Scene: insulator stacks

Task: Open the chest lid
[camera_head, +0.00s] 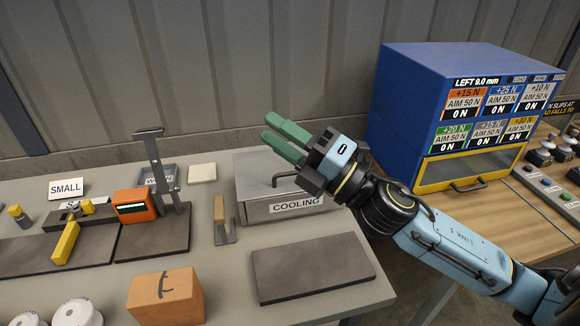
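The chest is a grey metal box (262,211) labelled COOLING, at the back right of the grey table. Its lid (256,166) looks closed, with a dark bent handle (284,180) at its front. My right gripper (269,126) reaches in from the right, above the back of the chest. Its two green fingers point to the upper left, apart, with nothing between them. The gripper's body and arm hide the chest's right side. My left gripper is not in view.
A dark mat (312,268) lies in front of the chest. A blue cabinet (412,110) stands to the right. An orange-brown block (165,297) sits at the front.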

